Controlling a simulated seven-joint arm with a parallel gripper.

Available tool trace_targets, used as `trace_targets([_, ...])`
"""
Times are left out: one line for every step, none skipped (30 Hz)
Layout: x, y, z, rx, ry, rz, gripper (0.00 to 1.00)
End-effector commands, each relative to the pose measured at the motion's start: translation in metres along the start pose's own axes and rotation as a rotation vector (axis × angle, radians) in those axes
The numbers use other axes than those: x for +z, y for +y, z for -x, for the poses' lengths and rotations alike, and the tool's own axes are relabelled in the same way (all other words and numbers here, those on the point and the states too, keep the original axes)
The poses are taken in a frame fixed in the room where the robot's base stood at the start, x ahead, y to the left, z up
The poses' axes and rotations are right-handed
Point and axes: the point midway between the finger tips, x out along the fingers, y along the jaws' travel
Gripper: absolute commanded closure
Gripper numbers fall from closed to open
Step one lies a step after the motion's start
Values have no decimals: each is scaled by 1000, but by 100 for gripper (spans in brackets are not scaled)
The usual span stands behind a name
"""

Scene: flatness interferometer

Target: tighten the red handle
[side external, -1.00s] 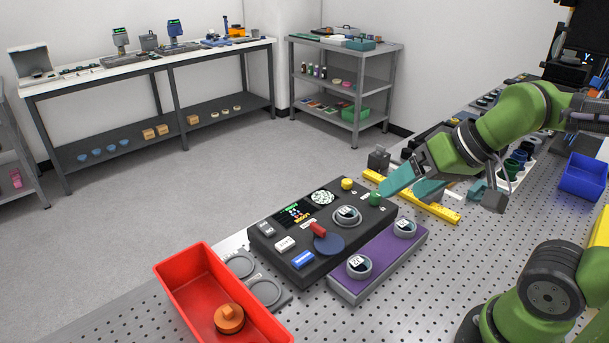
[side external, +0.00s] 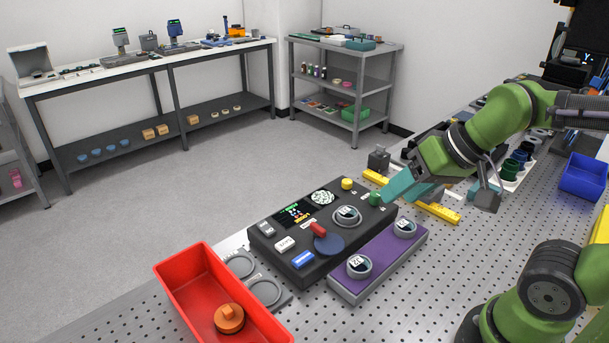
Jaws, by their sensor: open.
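The red handle (side external: 318,229) is a short red bar on top of the dark control box, beside a round blue disc (side external: 328,244). My gripper (side external: 398,194) has teal fingers and is at the right end of the box, near the green knob (side external: 375,199). It is apart from the red handle, up and to the right of it. The fingers overlap in this view, and I see nothing held between them. Whether a fingertip touches the green knob cannot be told.
The dark control box (side external: 262,246) has a screen, several buttons and a dial. A purple block (side external: 382,272) with two round parts stands in front. A red bin (side external: 190,298) holds an orange part (side external: 229,318). A yellow bar (side external: 438,212) lies behind my gripper.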

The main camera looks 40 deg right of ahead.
Motion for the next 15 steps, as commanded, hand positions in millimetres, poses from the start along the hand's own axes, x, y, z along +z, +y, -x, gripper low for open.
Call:
trace_targets([-6, -3, -7, 11, -30, 8, 59])
trace_targets([-11, -6, -10, 19, -48, 13, 61])
trace_targets([-18, -9, -16, 32, -78, 26, 61])
trace_targets([-24, -12, -20, 44, -103, 39, 61])
trace_targets([-30, -16, -25, 56, -129, 52, 61])
trace_targets([-39, -20, -31, 72, -164, 71, 61])
trace_targets([-46, -24, -37, 86, -190, 89, 61])
trace_targets([-52, -27, -42, 98, -216, 106, 61])
trace_targets([-60, -31, -50, 116, -252, 127, 61])
trace_targets([-67, -34, -56, 130, -278, 145, 61])
trace_targets([-73, -37, -63, 145, -305, 163, 61])
trace_targets([-81, -41, -71, 164, -340, 187, 61])
trace_targets([-87, -44, -78, 178, -365, 203, 61])
trace_targets([-92, -46, -84, 192, -389, 220, 61])
trace_targets([-99, -49, -92, 210, -419, 241, 61])
